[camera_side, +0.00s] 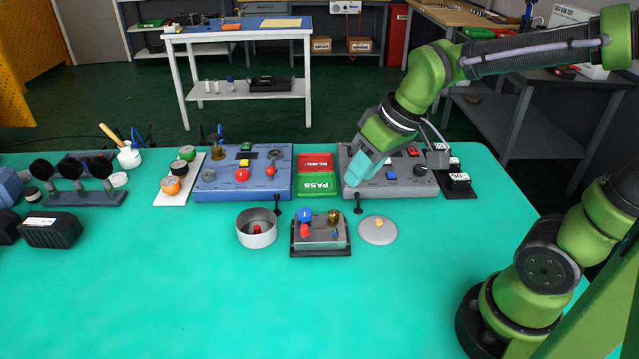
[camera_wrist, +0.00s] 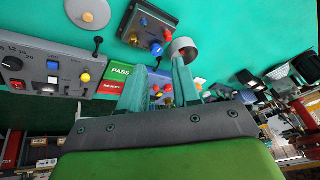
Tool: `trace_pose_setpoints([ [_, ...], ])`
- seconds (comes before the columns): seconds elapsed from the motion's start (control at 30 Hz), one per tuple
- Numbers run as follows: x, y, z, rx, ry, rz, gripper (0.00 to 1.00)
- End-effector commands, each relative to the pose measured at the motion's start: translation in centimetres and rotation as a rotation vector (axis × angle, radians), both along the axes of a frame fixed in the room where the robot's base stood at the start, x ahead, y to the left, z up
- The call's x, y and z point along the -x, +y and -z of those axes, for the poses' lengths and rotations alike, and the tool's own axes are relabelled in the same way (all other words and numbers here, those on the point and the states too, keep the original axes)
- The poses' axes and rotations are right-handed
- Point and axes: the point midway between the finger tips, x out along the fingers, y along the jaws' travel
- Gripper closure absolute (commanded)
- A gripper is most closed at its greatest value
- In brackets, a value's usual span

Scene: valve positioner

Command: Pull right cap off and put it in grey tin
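The valve positioner (camera_side: 320,243) is a small grey box on a dark base on the teal mat. On it are a blue round part (camera_side: 305,215) and red part (camera_side: 305,231) at left, a brass-coloured part (camera_side: 334,215) and small blue part (camera_side: 335,234) at right. I cannot tell which of these is the right cap. The grey tin (camera_side: 257,239) stands open to its left with a small red piece (camera_side: 257,229) inside. My gripper (camera_side: 356,174), with teal fingers, is behind and right of the positioner, above the grey panel. In the wrist view its fingers (camera_wrist: 159,85) are apart, with nothing between them.
Behind stand a blue control panel (camera_side: 225,185), red and green PASS trays (camera_side: 317,183) and a grey control panel (camera_side: 405,185). The front of the mat is clear.

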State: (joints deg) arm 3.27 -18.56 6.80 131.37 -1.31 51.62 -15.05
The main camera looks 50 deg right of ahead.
Motion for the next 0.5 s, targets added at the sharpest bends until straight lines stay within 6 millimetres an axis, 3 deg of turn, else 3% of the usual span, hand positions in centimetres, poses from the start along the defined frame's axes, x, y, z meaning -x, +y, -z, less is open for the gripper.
trace_pose_setpoints([
  [0.1,-2.7,1.0,1.0,0.070,0.020,-0.195,0.69],
  [0.2,-3.9,1.6,0.6,0.118,-0.004,-0.326,0.69],
  [0.37,-4.1,1.6,0.6,0.149,-0.023,-0.397,0.69],
  [0.5,-4.6,1.8,2.1,0.150,-0.021,-0.399,0.69],
])
